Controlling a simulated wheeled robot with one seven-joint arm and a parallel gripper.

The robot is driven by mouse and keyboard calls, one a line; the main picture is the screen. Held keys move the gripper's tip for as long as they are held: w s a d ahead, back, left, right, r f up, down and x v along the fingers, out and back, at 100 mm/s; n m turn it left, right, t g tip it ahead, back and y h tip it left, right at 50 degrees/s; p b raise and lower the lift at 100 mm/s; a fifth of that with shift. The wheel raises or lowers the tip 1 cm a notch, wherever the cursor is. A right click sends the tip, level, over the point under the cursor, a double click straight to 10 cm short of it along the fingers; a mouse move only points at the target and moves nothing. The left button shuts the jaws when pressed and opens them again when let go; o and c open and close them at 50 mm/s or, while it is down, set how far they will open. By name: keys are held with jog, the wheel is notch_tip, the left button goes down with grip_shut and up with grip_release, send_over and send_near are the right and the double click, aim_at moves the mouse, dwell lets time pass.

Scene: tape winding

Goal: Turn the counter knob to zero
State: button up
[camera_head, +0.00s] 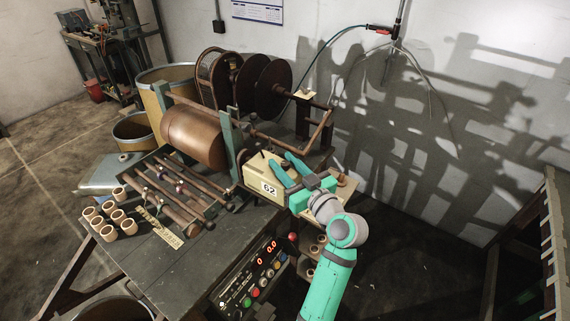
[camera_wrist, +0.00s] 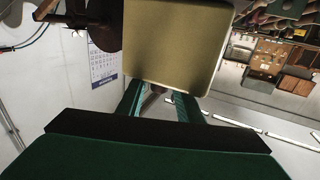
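The counter is a cream box (camera_head: 258,184) on the bench's right end. A white plate on its front reads 62 (camera_head: 269,188). My gripper (camera_head: 280,158) is at the counter's upper right, its two teal fingers apart and reaching over the box. In the wrist view the cream box (camera_wrist: 170,45) fills the upper middle and hides the fingertips of my gripper. A small dark shape shows between the fingers there, too unclear to name. The counter's knob is not clearly visible, and I cannot tell whether the fingers touch it.
A copper-coloured drum (camera_head: 193,137) and dark discs (camera_head: 272,88) stand behind the counter. Rods (camera_head: 180,195) and several small cups (camera_head: 110,216) lie to its left. A control panel (camera_head: 256,275) with red digits is below. A grey wall (camera_head: 470,120) is behind.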

grip_shut()
jog(key=shift+a+f+m+t+h, duration=0.1)
jog(key=shift+m+t+h, duration=0.6)
jog(key=shift+m+h, duration=0.5)
jog(key=shift+m+t+h, duration=0.6)
jog(key=shift+m+h, duration=0.4)
jog(key=shift+h, duration=1)
jog(key=shift+o, duration=1.5)
grip_release()
jog(key=s+d, duration=0.2)
jog(key=s, duration=0.8)
jog(key=shift+s, duration=0.4)
